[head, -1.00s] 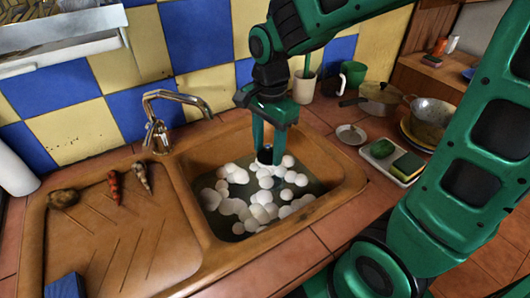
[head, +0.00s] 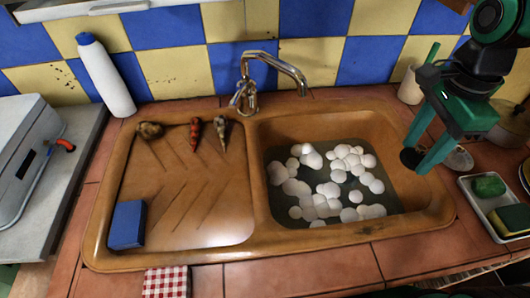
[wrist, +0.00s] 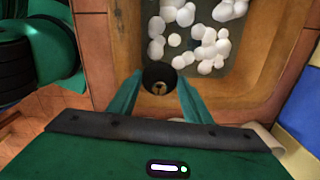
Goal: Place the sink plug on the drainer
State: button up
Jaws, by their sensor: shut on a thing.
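The sink plug (head: 410,158) is a small dark round piece between my gripper's fingertips (head: 425,160). My gripper is shut on it, over the right rim of the sink; it also shows in the wrist view (wrist: 160,78), with a small metal piece at its centre. The drainer (head: 190,200) is the brown grooved board left of the basin, well to the left of my gripper.
The basin (head: 430,195) holds dark water with white foam balls (head: 330,180). The tap (head: 262,75) rises behind the sink. A tray (head: 487,205) with a green item and a sponge (head: 512,220) stands at right. The drainer's middle is clear.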

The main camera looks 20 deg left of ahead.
aim_at(204, 213)
jog(key=z, duration=0.25)
jog(key=k, duration=1.7)
jog(key=u, duration=1.05)
jog(key=i, duration=1)
